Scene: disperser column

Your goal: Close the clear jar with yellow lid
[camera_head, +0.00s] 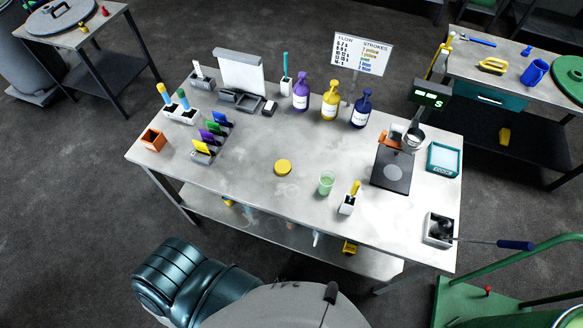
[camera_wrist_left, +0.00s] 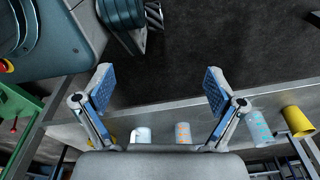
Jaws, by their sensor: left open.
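The clear jar (camera_head: 326,183) stands upright on the table, right of its middle and near the front, with green contents. The yellow lid (camera_head: 283,167) lies flat on the table to the left of the jar, apart from it. In the left wrist view my left gripper (camera_wrist_left: 159,88) is open and empty, its two blue-padded fingers spread wide. Beyond and below the fingers are a table edge and several containers. Neither gripper shows in the head view. My right gripper is not in view.
The table (camera_head: 240,185) also holds a small box with a yellow-handled tool (camera_head: 348,198), a scale (camera_head: 392,170), pump bottles (camera_head: 330,99) and a row of coloured cards (camera_head: 210,138). The surface around the lid is clear. A lower shelf (camera_head: 270,228) holds several items.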

